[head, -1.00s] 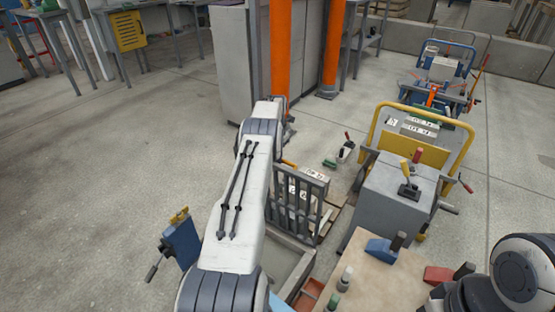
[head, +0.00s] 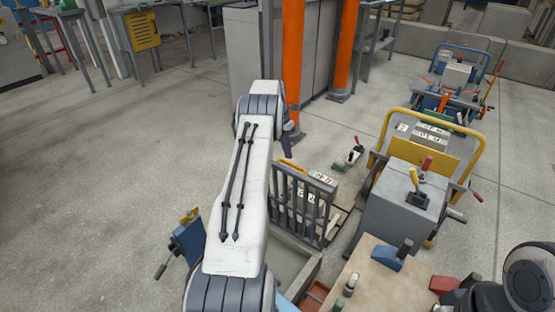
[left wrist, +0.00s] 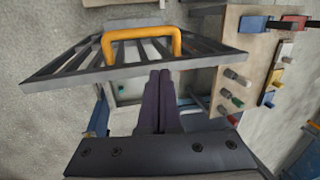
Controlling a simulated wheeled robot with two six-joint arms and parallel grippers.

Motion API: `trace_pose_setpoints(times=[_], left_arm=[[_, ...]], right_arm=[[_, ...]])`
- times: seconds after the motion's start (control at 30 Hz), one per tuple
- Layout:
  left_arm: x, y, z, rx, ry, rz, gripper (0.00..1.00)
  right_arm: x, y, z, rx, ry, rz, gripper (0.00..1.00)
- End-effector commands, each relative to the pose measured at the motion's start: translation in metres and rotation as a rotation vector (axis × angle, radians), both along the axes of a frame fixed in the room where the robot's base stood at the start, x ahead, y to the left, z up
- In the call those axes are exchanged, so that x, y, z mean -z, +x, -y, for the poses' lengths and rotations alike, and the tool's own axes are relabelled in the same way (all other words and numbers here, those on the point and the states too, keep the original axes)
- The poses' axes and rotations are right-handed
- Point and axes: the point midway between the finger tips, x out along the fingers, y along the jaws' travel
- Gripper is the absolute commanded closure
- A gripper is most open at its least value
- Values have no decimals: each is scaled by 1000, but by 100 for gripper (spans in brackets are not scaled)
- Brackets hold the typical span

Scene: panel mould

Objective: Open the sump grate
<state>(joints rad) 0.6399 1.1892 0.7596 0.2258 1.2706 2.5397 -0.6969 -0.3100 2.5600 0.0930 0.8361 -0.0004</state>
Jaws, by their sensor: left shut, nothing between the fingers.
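The sump grate (head: 328,215), a dark grey barred panel, stands raised and nearly upright at the far side of the sump (head: 296,262), whose pit shows uncovered in front of it. An orange-yellow handle (head: 292,166) is on its top edge. In the left wrist view the grate (left wrist: 100,73) and its handle (left wrist: 140,36) lie ahead of my left gripper (left wrist: 160,75). That gripper's dark fingers are shut and empty, apart from the handle. In the head view my left gripper (head: 287,144) is just above the handle, partly hidden by my arm. My right gripper is out of view.
A grey machine (head: 395,208) with a yellow rail stands right of the grate. A wooden bench (head: 375,280) with blue and red blocks is at the lower right. A blue fixture (head: 187,240) is left of my arm. Orange posts (head: 294,60) stand behind.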

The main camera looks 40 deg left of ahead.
Motion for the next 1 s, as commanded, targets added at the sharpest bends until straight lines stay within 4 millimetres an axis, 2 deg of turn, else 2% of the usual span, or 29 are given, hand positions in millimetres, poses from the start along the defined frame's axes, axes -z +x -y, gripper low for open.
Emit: trace_pose_setpoints(times=[0.03, 0.1, 0.2, 0.3, 0.4, 0.6, 0.7, 0.8, 0.9, 1.0], left_arm=[[8, -16, 8, -34, -110, 16, 100], [16, -32, 24, -94, -273, 72, 100], [18, -49, 40, -228, -482, 187, 100], [13, -64, 43, -408, -637, 322, 100], [8, -80, 33, -630, -733, 460, 100], [12, -131, -3, -1097, -739, 657, 100], [18, -158, -15, -1265, -697, 695, 100], [24, -175, -20, -1364, -662, 708, 100], [28, -180, -22, -1405, -645, 712, 100], [33, -174, -23, -1407, -643, 713, 100]], right_arm=[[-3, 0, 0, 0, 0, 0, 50], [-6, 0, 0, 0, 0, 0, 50], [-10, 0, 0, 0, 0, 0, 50], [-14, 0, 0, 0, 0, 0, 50], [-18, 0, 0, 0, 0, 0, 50], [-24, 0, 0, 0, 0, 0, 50], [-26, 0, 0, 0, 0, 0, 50], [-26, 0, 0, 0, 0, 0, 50], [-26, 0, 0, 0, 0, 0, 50], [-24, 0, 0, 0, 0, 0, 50]])
